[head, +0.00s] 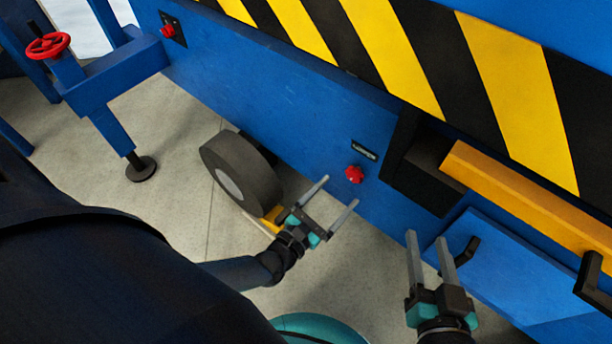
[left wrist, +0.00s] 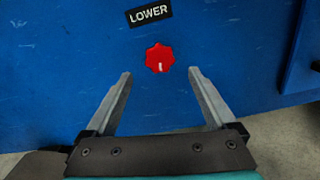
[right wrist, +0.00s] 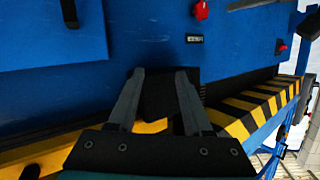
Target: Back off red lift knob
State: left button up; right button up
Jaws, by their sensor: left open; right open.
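A red lobed knob (head: 354,174) sits on the blue panel beside a small black label (head: 364,150). In the left wrist view the knob (left wrist: 160,58) has a pale mark on its face and the label (left wrist: 150,13) reads LOWER. My left gripper (head: 341,191) is open and empty, pointing at the panel, with the knob just beyond and between its fingertips, not gripped. My right gripper (head: 426,236) is open and empty, lower right, before the dark recess. The knob also shows at the top of the right wrist view (right wrist: 201,10).
A second red knob (head: 168,31) is on a black plate at upper left. A red handwheel (head: 47,45) tops a blue outrigger. A grey wheel (head: 235,172) stands left of my left gripper. A yellow bar (head: 530,205) and black handles are at right. Concrete floor lies below.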

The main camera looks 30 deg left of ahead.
pick_arm(q)
jog(key=s+a+p, duration=0.1)
jog(key=s+a, duration=0.1)
jog(key=s, duration=0.8)
jog(key=shift+p, duration=0.4)
pick_arm(e)
jog(key=d+g, duration=0.1)
jog(key=d+f+g+h, duration=0.1)
jog(key=d+g, duration=0.1)
jog(key=shift+s+d+f+g+h, duration=0.2)
jog(key=shift+s+f+g+h, duration=0.1)
jog(key=shift+f+h, duration=0.1)
pick_arm(q)
jog(key=shift+s, duration=0.1)
